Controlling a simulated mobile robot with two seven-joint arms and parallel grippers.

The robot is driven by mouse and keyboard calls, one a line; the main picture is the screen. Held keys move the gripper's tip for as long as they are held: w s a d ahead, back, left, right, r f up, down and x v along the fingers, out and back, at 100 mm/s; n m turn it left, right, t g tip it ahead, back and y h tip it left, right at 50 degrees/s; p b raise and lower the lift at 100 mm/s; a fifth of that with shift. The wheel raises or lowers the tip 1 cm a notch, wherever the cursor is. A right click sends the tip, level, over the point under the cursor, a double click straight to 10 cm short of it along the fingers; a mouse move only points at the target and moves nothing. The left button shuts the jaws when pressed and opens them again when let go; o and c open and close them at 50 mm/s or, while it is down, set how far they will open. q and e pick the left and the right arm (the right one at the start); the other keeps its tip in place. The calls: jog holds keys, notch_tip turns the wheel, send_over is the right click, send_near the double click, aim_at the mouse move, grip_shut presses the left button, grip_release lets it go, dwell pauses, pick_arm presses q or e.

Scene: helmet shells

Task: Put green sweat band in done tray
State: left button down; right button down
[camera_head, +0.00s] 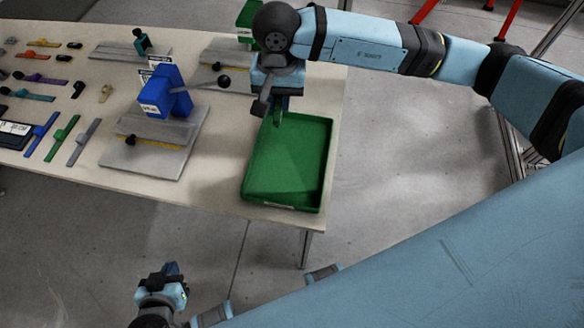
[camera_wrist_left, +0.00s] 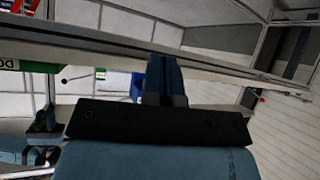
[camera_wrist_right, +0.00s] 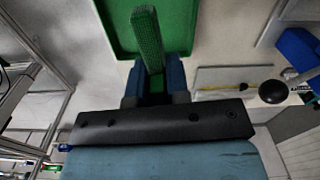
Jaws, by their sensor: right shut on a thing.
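The green sweat band is a green strip, seen best in the right wrist view (camera_wrist_right: 148,38). My right gripper (camera_head: 281,102) is shut on it, and the band hangs down at the far end of the done tray. The done tray is the green tray (camera_head: 285,192) at the table's right front corner. In the right wrist view the tray (camera_wrist_right: 112,22) lies behind the band; I cannot tell whether they touch. My left gripper (camera_head: 172,269) is shut and empty, low in front of the table; its fingers also show together in the left wrist view (camera_wrist_left: 165,75).
A blue block-like part (camera_head: 168,93) stands on a grey fixture plate (camera_head: 158,148) left of the tray. Several coloured bands, including another green one (camera_head: 62,138), lie further left. The tray floor looks empty.

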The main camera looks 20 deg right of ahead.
jog(key=a+r+m+b, duration=0.1)
jog(key=a+b, duration=0.1)
send_over(275, 157)
notch_tip(275, 157, down, 14)
jog(key=shift+r+p, duration=0.1)
jog(key=shift+p, duration=0.25)
notch_tip(275, 157, down, 5)
jog(key=shift+r, duration=0.2)
jog(key=shift+f, duration=0.3)
jog(key=shift+f, duration=0.2)
jog(key=c, duration=1.1)
grip_release()
jog(key=shift+r, duration=0.1)
